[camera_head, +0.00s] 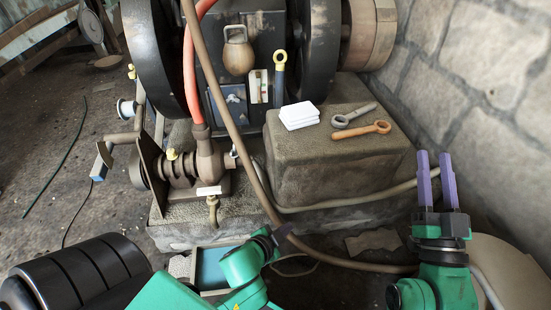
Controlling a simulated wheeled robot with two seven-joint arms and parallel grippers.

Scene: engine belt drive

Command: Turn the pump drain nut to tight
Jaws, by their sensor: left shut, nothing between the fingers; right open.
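The pump (187,165) sits low at the left centre, with a red hose rising from it. A small brass fitting (212,206) hangs below its white label; it looks like the drain, but its nut is too small to make out. My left gripper (281,234) is at the bottom centre, right of and below this fitting and apart from it.
A stone block (330,172) carries white folded cloths (299,116), a grey wrench (354,115) and an orange-brown wrench (361,130). A brown hose (240,145) runs down past the pump's right side. A stone wall (490,90) bounds the right. A blue tray (212,268) lies below the pump.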

